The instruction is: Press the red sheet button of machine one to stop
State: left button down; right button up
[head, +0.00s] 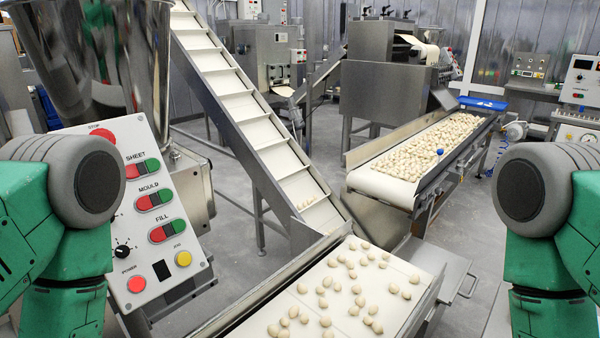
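The white control panel (122,240) of a machine stands at the left, tilted. Its sheet row, under the label SHEET, has a red button (132,171) on the left and a green button (152,165) on the right. Below are similar red and green pairs for MOULD (154,199) and FILL (168,231). A red STOP button (103,133) is at the top, partly behind my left arm. My green and grey arm parts show at the left and right edges. Neither gripper is visible. I cannot read a machine number.
An inclined conveyor (250,118) rises beside the panel. A lower belt (385,318) carries scattered filled pasta, and another conveyor (372,182) is heaped with it. A steel funnel (95,50) stands behind the panel. Grey floor (490,262) shows at the right.

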aim_at(131, 170)
jog(key=u, duration=1)
